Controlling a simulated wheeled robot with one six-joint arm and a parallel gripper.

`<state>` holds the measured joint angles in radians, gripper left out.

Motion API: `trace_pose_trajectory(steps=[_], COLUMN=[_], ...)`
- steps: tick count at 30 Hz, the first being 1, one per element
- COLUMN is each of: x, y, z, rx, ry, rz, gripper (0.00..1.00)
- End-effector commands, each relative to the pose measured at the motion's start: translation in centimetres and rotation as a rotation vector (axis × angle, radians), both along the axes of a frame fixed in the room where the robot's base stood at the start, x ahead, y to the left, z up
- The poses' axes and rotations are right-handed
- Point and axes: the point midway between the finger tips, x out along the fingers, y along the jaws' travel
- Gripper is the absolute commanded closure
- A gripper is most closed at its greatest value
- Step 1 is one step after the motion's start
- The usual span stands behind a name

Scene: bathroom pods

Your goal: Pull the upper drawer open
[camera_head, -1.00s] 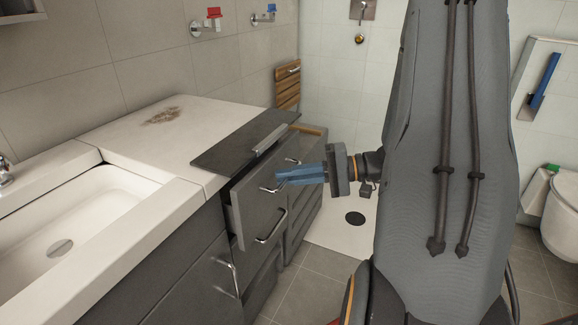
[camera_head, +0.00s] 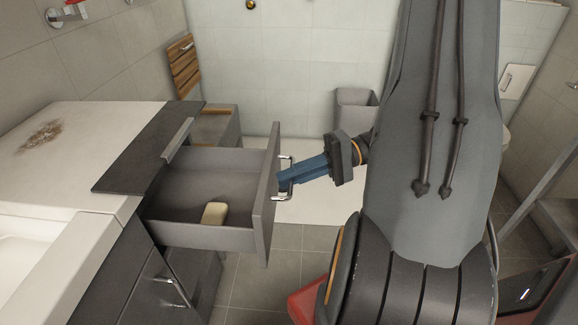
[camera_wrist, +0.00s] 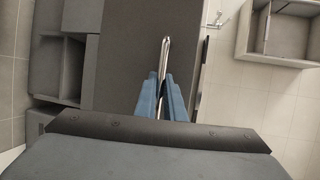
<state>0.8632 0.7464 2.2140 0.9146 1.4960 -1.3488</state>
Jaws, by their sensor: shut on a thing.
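The upper drawer (camera_head: 262,205) stands pulled well out from the grey cabinet under the counter, and its inside shows in the head view. A small beige block (camera_head: 214,213) lies on its floor near the front. The drawer's metal bar handle (camera_head: 287,180) is on its front panel. My gripper (camera_head: 284,182), with blue fingers, is shut on this handle from the right. In the wrist view the blue fingers (camera_wrist: 163,98) sit on both sides of the handle (camera_wrist: 165,62), against the dark drawer front (camera_wrist: 128,60).
A dark slab (camera_head: 150,150) lies on the white counter (camera_head: 60,165) above the drawer. A lower drawer handle (camera_head: 172,290) is below. A wooden folding seat (camera_head: 185,68) hangs on the wall behind. A grey bin (camera_head: 355,110) stands at the back. Tiled floor (camera_head: 262,285) is clear in front.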

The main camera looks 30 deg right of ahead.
Motion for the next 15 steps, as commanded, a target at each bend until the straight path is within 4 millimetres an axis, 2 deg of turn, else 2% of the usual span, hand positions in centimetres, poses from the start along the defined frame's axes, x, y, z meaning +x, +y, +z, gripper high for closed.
trace_pose_trajectory(steps=[13, 14, 15], x=[-0.18, -0.18, -0.18], y=[-0.07, -0.07, -0.08], z=[0.32, 0.32, 0.31], rx=[0.007, 0.006, 0.006], ry=[-0.003, -0.003, -0.003], rz=[0.007, 0.006, 0.006], gripper=[1.0, 0.86, 0.83])
